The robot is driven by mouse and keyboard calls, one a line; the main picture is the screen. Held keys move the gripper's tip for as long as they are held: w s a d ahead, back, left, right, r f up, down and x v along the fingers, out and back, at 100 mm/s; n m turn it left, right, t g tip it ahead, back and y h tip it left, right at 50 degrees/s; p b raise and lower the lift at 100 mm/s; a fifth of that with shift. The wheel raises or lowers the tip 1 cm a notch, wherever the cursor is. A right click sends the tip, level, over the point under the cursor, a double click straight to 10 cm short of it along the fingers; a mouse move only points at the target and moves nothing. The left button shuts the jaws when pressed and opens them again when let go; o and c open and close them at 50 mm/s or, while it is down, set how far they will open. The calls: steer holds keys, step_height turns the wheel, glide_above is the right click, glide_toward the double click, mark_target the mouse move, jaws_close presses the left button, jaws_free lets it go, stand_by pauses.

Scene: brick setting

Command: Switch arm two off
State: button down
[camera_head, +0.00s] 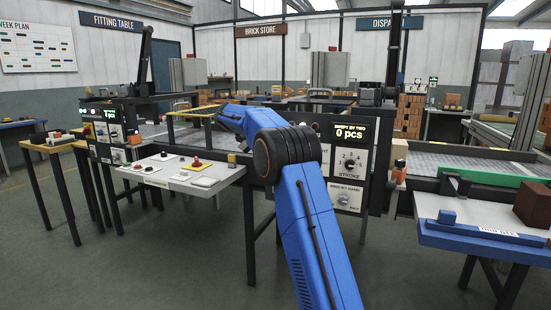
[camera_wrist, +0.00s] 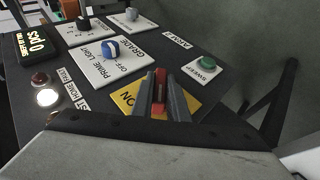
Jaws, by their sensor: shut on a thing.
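In the wrist view a red switch handle (camera_wrist: 159,84) stands on a yellow plate (camera_wrist: 126,97) with the letters "ON" beside it. My gripper (camera_wrist: 160,92) has its two grey fingers on either side of the handle, shut on it. The fingers hide much of the plate and any other lettering on it. In the head view my blue arm reaches away to the upper left, and my gripper cannot be made out there.
Close by in the wrist view are a blue knob (camera_wrist: 110,49), a green SWEEP button (camera_wrist: 207,63), a lit white button (camera_wrist: 47,97) and a dark red button (camera_wrist: 39,77). The head view shows a stroke panel (camera_head: 346,165) and a table of buttons (camera_head: 210,178); the front floor is clear.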

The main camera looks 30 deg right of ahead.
steer(key=shift+w+r, duration=0.1)
steer(key=shift+r, duration=0.05)
stand_by(0.4)
steer(key=c, duration=1.7)
jaws_free()
